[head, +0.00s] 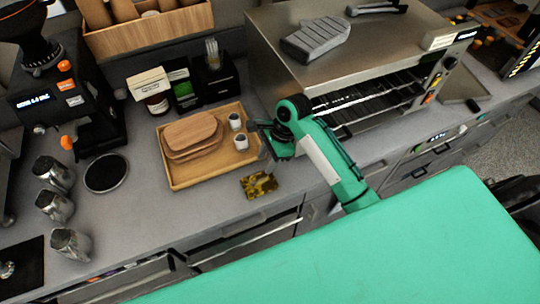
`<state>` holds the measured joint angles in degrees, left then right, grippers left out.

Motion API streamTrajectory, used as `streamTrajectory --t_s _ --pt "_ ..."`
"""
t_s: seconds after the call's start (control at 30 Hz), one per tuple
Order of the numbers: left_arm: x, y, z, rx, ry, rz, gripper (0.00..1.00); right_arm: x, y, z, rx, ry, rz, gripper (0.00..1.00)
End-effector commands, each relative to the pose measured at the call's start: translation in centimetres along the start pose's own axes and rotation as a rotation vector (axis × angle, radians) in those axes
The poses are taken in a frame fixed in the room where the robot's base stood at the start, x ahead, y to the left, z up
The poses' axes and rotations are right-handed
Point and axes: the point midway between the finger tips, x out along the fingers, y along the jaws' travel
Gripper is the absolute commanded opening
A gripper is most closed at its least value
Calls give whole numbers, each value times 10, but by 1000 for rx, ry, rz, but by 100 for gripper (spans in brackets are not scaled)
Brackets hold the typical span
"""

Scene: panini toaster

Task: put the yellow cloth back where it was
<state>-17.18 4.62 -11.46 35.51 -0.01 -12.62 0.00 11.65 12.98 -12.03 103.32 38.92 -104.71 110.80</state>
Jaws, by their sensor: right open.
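The yellow cloth (259,184), patterned with dark marks, lies flat on the grey counter (215,215) near its front edge. It is just in front of the wooden tray (182,183), close to the tray's front right corner. My right gripper (268,143) is above the right side of the tray, behind the cloth and apart from it. It is open, and I see nothing held in it. Its fingers are small and partly hidden by my wrist. My left gripper is not in view.
The tray holds wooden boards (192,133) and two small cups (241,142). A steel toaster oven (345,60) with a grey mitt (316,40) on top stands behind my right arm. A coffee grinder (70,105) and metal jugs (70,243) are at left.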

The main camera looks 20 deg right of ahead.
Motion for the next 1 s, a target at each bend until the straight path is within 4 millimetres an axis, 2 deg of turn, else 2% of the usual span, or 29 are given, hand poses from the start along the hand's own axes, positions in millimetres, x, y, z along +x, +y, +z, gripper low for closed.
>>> streamTrajectory --t_s 0.13,0.3,0.83,1.0 --pt "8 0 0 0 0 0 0 -20 -1 0 0 0 -2 41" --pt "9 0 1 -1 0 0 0 -29 0 0 0 0 1 41" --pt "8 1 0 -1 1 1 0 -30 1 0 -2 1 1 41" --pt "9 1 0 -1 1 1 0 -20 14 -3 -89 15 -13 41"
